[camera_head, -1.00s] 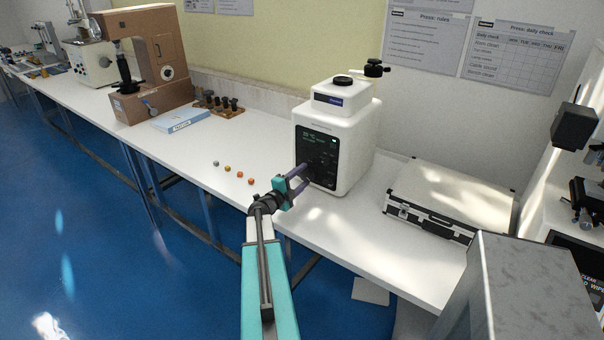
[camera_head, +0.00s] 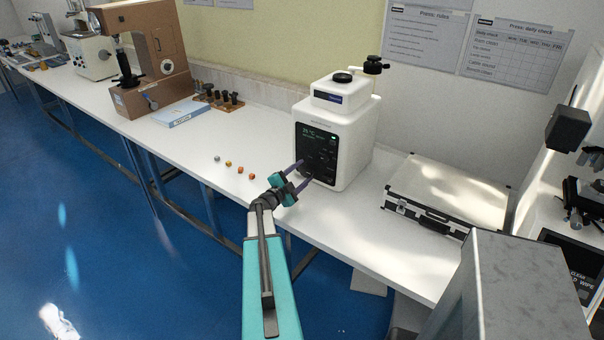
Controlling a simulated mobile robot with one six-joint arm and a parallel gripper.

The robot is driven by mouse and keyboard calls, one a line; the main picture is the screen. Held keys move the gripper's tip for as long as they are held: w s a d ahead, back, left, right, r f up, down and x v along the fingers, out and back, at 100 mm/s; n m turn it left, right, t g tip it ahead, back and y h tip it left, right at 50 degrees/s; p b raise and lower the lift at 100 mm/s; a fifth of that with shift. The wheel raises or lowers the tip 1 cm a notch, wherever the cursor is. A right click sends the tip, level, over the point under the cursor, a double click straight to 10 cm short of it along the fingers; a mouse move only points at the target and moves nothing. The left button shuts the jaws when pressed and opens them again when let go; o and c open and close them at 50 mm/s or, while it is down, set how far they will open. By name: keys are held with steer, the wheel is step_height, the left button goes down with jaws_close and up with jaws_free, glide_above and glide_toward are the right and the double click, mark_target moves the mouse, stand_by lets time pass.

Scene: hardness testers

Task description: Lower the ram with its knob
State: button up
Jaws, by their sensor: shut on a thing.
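The press is a white machine (camera_head: 355,135) with a black front panel (camera_head: 322,148) that shows green text. A round black cap (camera_head: 343,77) sits on its top, and a black handle (camera_head: 374,65) sits at the back right of its top. My gripper (camera_head: 306,170) reaches the lower left part of the front panel, with its two purple fingers pointing at it. It is shut on the knob there, which is small and mostly hidden between the fingertips. The ram itself is not visible.
Several small coloured pieces (camera_head: 240,170) lie on the white bench left of my gripper. A silver case (camera_head: 450,190) lies to the right of the press. A grey box (camera_head: 525,275) stands at the front right. A brown tester (camera_head: 150,50) stands far left.

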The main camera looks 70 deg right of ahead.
steer(key=shift+s+f, duration=0.15)
steer(key=o, duration=1.1)
steer(key=shift+c, duration=0.2)
steer(key=shift+a, duration=0.1)
steer(key=shift+b+v, duration=1.8)
steer(key=shift+v, duration=5.05)
